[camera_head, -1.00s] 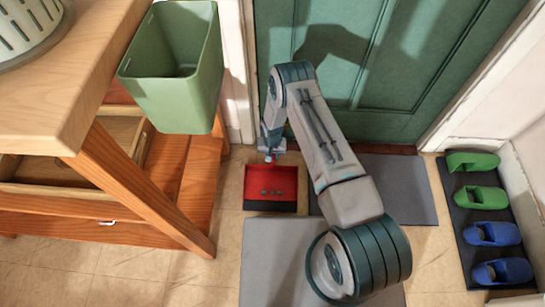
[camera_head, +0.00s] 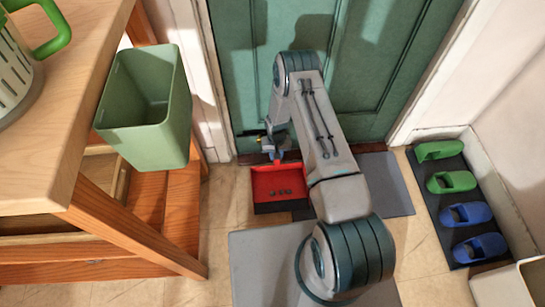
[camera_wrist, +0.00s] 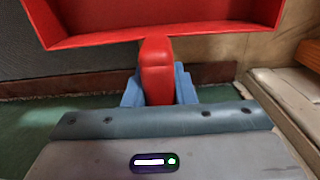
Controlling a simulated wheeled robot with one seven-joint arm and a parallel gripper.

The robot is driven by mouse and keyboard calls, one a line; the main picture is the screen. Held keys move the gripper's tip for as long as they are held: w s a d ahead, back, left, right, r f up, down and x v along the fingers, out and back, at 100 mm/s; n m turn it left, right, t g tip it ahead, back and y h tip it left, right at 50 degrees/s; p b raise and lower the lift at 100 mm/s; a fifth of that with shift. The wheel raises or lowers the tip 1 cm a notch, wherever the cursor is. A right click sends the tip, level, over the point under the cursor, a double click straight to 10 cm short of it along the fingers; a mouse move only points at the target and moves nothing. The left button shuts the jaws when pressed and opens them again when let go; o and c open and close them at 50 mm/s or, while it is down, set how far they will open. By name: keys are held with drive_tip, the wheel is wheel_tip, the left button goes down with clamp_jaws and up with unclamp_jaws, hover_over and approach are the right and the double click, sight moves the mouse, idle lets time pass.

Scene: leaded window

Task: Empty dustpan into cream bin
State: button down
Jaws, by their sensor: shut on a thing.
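The red dustpan (camera_head: 290,179) is in front of the green door in the head view, with several small dark bits (camera_head: 280,192) in its pan. My gripper (camera_head: 273,150) is at the dustpan's far side. In the wrist view, the blue fingers of my gripper (camera_wrist: 158,88) are closed around the red handle (camera_wrist: 157,58), and the pan spreads out beyond them. I cannot tell how far the pan is above the floor. A cream bin (camera_head: 498,290) is partly in view at the bottom right corner of the head view; its lower part is cut off.
A green bin (camera_head: 150,135) is at the wooden table (camera_head: 90,120) on the left. Grey mats (camera_head: 255,260) lie on the floor under and beside my arm. Green and blue clogs (camera_head: 465,213) stand on a dark mat at the right. The green door (camera_head: 370,60) is close behind my gripper.

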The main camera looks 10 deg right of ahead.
drive_tip(key=shift+g, duration=0.8)
drive_tip(key=shift+r+p, duration=1.5)
drive_tip(key=shift+r, duration=3)
